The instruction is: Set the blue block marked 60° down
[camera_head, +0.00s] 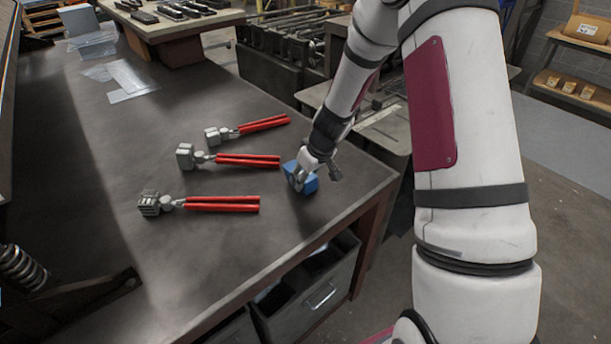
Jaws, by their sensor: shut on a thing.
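The blue block (304,183) is at the right part of the dark workbench (215,270), near its right edge. My gripper (302,174) reaches down from above and is shut on the block, covering part of it. The 60° mark cannot be read from here. The block is at or just above the bench top; I cannot tell whether its underside touches.
Three red-handled tools lie left of the block: an upper one (262,126), a middle one (248,160) and a lower one (222,204). Clear sheets (130,78) lie farther back. The bench front is clear. Drawers (318,290) sit below the edge.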

